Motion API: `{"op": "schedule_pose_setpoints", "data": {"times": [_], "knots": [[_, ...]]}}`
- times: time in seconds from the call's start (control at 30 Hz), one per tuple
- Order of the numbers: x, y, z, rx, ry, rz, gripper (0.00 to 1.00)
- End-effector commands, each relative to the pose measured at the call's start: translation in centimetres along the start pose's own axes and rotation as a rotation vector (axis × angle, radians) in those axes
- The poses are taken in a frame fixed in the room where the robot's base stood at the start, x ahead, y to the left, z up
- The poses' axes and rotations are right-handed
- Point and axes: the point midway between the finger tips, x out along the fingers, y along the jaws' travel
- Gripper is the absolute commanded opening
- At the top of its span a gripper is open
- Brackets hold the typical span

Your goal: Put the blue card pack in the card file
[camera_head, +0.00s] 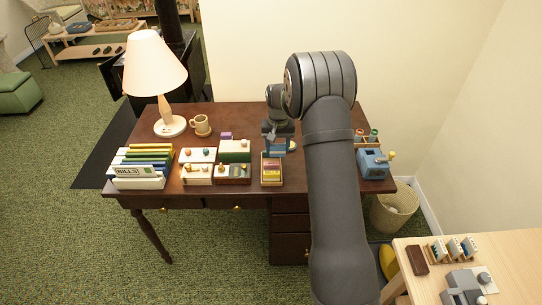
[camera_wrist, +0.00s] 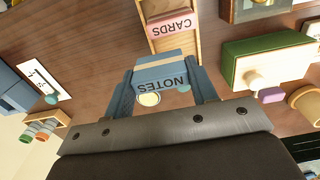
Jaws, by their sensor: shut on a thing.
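My gripper (camera_head: 278,138) is over the desk just behind the card file. In the wrist view my gripper (camera_wrist: 164,78) is shut on a blue pack (camera_wrist: 160,68) marked NOTES, one finger on each side. The card file is a narrow wooden tray (camera_wrist: 180,46) just beyond the pack, holding a pink pack (camera_wrist: 172,25) marked CARDS. In the head view the tray (camera_head: 271,183) stands near the desk's front edge. The blue pack appears close to the tray's end; I cannot tell whether they touch.
White and green boxes (camera_head: 235,151) stand left of the tray. Farther left are a mug (camera_head: 201,125), a lamp (camera_head: 155,65) and a file rack (camera_head: 138,183). A blue device (camera_head: 373,163) stands at the desk's right end. A small round yellowish item (camera_wrist: 149,99) shows near the pack.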

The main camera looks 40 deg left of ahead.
Motion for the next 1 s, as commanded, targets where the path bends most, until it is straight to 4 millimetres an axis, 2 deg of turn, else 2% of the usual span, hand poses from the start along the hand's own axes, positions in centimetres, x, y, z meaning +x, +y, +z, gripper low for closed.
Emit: {"op": "schedule_pose_setpoints", "data": {"times": [0.03,0.2,0.33,0.57,0.93,0.97,1.0], "knots": [[0.6,-0.9,-0.3,-0.003,0.0,0.0,0.3],[1.4,-2.2,-1.0,-0.001,0.001,0.0,0.3],[2.3,-2.4,-1.0,-0.001,-0.001,0.0,0.3],[5.3,-2.4,-1.0,-0.001,0.0,-0.001,0.3],[5.8,-2.3,-1.0,-0.001,0.001,-0.001,0.3],[5.9,-2.3,-1.0,-0.001,0.001,-0.001,0.54],[5.8,-2.3,-1.0,-0.001,0.001,-0.001,0.62]]}}
